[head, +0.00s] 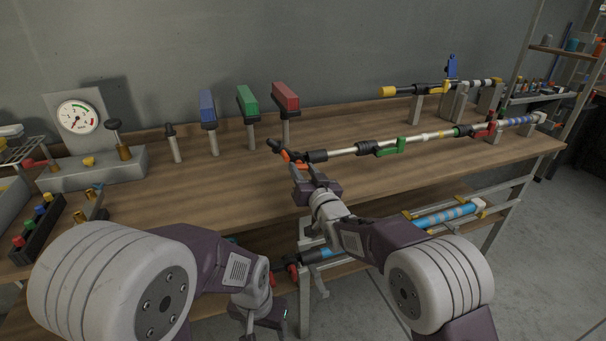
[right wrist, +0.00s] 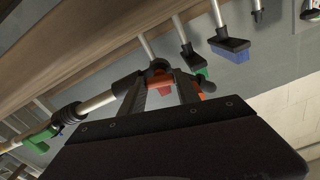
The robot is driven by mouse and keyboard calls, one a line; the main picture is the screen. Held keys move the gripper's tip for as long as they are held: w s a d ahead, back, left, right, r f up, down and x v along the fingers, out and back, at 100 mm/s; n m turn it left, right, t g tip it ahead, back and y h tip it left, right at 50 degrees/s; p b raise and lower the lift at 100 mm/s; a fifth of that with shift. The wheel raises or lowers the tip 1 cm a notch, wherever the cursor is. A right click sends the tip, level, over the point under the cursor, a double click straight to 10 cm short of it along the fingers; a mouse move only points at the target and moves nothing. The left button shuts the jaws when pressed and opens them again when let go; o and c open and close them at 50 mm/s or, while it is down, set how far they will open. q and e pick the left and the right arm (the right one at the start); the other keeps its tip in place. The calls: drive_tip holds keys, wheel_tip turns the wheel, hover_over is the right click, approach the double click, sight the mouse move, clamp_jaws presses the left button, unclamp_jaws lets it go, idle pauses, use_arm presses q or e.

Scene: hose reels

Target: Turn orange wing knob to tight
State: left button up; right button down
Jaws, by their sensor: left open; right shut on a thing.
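The orange wing knob (head: 285,155) is on the near end of a long pole (head: 430,136) with black collars and a green lever. My right gripper (head: 292,163) is at this end and shut on the knob, its fingers covering part of it. In the right wrist view, orange shows beside the fingers at the knob (right wrist: 207,84), next to a black collar. Its exact angle cannot be told. My left gripper (head: 265,320) is low, in front of the bench, open and away from the knob.
A wooden bench (head: 230,185) carries blue (head: 207,106), green (head: 247,101) and red (head: 286,97) brush heads on upright poles behind the knob. A gauge (head: 78,117) stands at left. A second pole assembly (head: 425,89) rests on stands at the back right.

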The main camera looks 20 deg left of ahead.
drive_tip(key=m+b, duration=0.1)
drive_tip(key=m, duration=0.2)
drive_tip(key=shift+f+m, duration=0.1)
drive_tip(key=shift+m, duration=0.3)
drive_tip(key=m, duration=0.3)
drive_tip(key=shift+m+b, duration=0.3)
drive_tip(key=shift+b, duration=0.05)
drive_tip(key=m, duration=0.4)
drive_tip(key=shift+b, duration=0.35)
drive_tip(key=shift+m, duration=1.9)
drive_tip(key=c, duration=0.9)
unclamp_jaws()
drive_tip(key=shift+s, duration=0.1)
drive_tip(key=v, duration=0.9)
